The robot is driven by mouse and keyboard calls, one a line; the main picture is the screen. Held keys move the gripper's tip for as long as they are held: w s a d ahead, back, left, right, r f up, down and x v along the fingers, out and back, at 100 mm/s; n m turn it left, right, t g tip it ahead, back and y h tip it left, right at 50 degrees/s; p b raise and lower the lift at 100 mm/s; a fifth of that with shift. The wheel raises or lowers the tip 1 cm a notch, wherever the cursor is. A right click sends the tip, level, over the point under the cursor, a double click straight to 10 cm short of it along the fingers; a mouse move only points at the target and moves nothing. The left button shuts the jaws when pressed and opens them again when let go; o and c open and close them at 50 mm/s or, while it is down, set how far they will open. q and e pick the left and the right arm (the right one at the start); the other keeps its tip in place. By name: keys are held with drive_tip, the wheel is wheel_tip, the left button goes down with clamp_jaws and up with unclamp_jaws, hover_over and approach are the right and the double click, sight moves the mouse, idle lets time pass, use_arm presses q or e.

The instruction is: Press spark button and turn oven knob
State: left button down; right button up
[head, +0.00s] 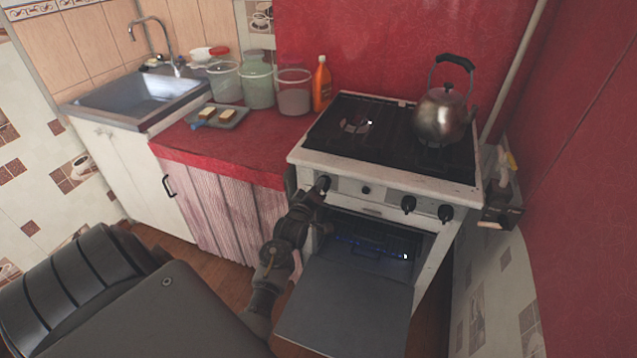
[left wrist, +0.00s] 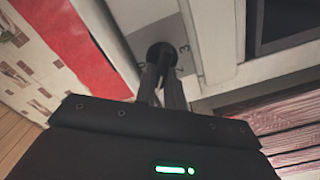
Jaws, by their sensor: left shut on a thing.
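A white stove (head: 390,165) stands against the red wall, with black knobs on its front panel. My left gripper (head: 318,188) is shut on the leftmost black oven knob (head: 324,182). The left wrist view shows the fingers (left wrist: 163,75) closed around this knob (left wrist: 161,53), with printed numbers beside it. A small dark button (head: 366,190), which looks like the spark button, sits on the panel right of the gripper, apart from it. The oven door (head: 345,305) hangs open. A line of blue flame (head: 370,247) glows inside the oven.
A kettle (head: 442,115) stands on the stove top. The red counter (head: 235,150) at left holds jars (head: 257,85), an orange bottle (head: 322,85) and a tray. The open door fills the space before the stove.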

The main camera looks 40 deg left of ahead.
use_arm(q)
drive_tip(key=shift+n, duration=0.5)
drive_tip(key=c, duration=1.5)
unclamp_jaws()
drive_tip(key=v, duration=1)
drive_tip(key=shift+s+d, duration=0.15)
drive_tip(key=shift+s, duration=0.2)
